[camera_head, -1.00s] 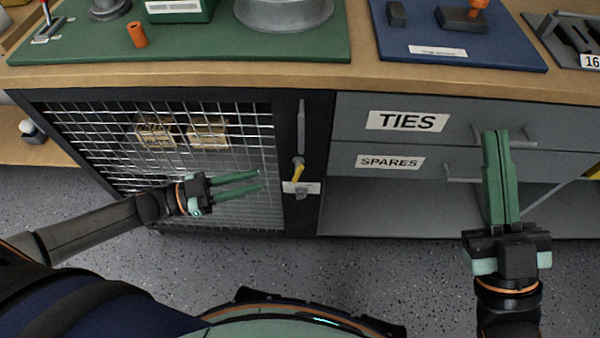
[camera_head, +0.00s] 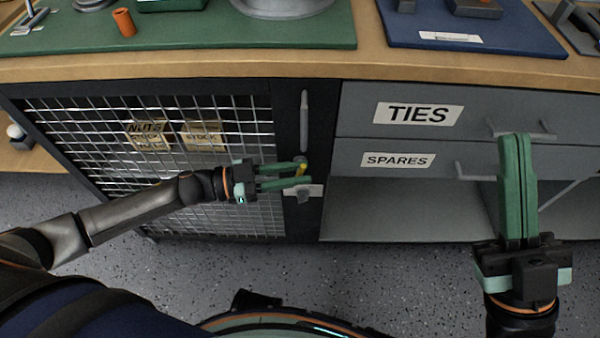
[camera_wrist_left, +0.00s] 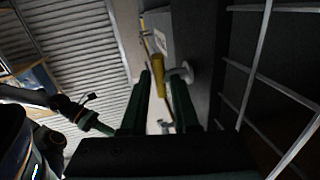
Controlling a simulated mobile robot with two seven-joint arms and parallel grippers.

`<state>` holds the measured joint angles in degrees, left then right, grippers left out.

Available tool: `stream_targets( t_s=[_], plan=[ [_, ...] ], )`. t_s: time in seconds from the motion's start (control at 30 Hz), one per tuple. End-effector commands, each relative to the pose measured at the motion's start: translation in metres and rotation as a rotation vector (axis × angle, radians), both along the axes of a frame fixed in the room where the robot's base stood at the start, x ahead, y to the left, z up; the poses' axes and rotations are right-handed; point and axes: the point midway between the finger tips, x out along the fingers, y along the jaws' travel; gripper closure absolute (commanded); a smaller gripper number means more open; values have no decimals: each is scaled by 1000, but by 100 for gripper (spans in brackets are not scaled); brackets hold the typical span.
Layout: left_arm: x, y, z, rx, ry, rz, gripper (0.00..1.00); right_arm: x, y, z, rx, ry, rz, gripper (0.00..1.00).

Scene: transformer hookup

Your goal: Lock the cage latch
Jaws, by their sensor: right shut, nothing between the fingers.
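The cage door (camera_head: 150,150) is a wire mesh in a dark frame and looks closed. The yellow latch lever (camera_head: 301,168) is on the dark post at the door's right edge, above a small pale plate (camera_head: 312,190). My left gripper (camera_head: 303,173) is open, with its green fingertips at the lever. In the left wrist view the yellow lever (camera_wrist_left: 158,76) shows just beyond and between the two fingertips (camera_wrist_left: 162,85); contact cannot be told. My right gripper (camera_head: 515,140) is shut and empty in front of the drawers.
A grey vertical handle (camera_head: 304,120) is above the latch. The wooden worktop (camera_head: 230,68) overhangs above. Boxes stand behind the mesh.

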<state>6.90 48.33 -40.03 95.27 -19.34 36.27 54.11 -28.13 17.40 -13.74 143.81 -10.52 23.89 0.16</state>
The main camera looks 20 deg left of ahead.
Motion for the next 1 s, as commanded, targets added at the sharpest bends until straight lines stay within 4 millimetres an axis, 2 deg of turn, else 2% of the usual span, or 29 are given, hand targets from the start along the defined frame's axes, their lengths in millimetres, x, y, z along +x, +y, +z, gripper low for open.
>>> stream_targets(
  t_s=[0.13, 0.4, 0.67, 1.0],
  plan=[
    [4, -8, 0, -1, 0, -1, 72, 0, 0, -2, 3, 3, 3, 100],
    [4, -9, 0, 0, 0, 0, 72, 0, 0, -2, 4, 4, 3, 100],
    [4, -9, 0, 0, 0, 0, 100, 0, 0, -2, 2, 5, 4, 100],
    [4, -9, 0, 1, 0, 0, 100, 0, 1, -3, -2, 4, 5, 100]
  ],
)
